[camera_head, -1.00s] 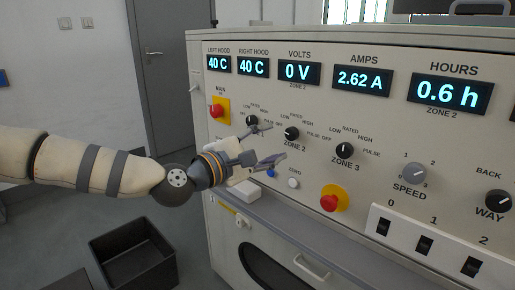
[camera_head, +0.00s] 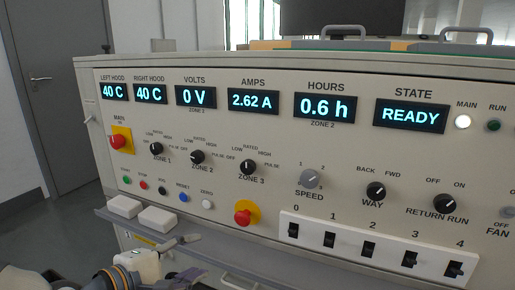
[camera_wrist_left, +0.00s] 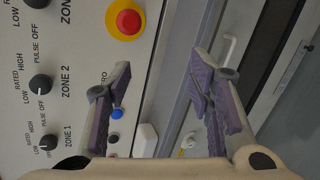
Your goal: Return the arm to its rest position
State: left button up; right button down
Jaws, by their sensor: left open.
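My left gripper (camera_head: 188,260) is low at the bottom left of the head view, in front of the panel's lower edge, with part of its arm cut off by the frame. In the left wrist view its two purple-padded fingers (camera_wrist_left: 160,78) are apart, with nothing held between them. The control panel (camera_head: 270,207) stands beyond the gripper, which appears clear of the knobs. My right gripper is not in view.
Two white blocks (camera_head: 125,206) (camera_head: 157,218) sit on the grey ledge (camera_head: 110,216) below the panel. A red emergency button (camera_head: 243,218) and a row of black switches (camera_head: 368,250) project nearby. Open floor (camera_head: 35,235) lies at the left.

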pick_arm(q)
jog(key=s+d+f+m+g+y+p, duration=0.1)
jog(key=s+d+f+m+g, duration=0.2)
jog(key=s+f, duration=0.55)
jog(key=s+d+f+m+g+p, duration=0.15)
jog(key=s+f+m+g, duration=0.35)
jog(key=s, duration=0.7)
jog(key=s+a+f+m+g+y+p, duration=0.1)
jog(key=s+a+m+g+y, duration=0.1)
jog(key=s, duration=0.6)
jog(key=s+a+f+m+g+y+p, duration=0.1)
jog(key=s+a+m+g+y, duration=0.1)
jog(key=s+a, duration=0.3)
jog(key=s+a+f+m+g+y+p, duration=0.1)
jog(key=s+a+m+g, duration=0.1)
jog(key=s, duration=0.8)
jog(key=shift+s+a+f+m+y, duration=0.35)
jog(key=shift+a+m, duration=0.25)
jog(key=shift+a, duration=0.35)
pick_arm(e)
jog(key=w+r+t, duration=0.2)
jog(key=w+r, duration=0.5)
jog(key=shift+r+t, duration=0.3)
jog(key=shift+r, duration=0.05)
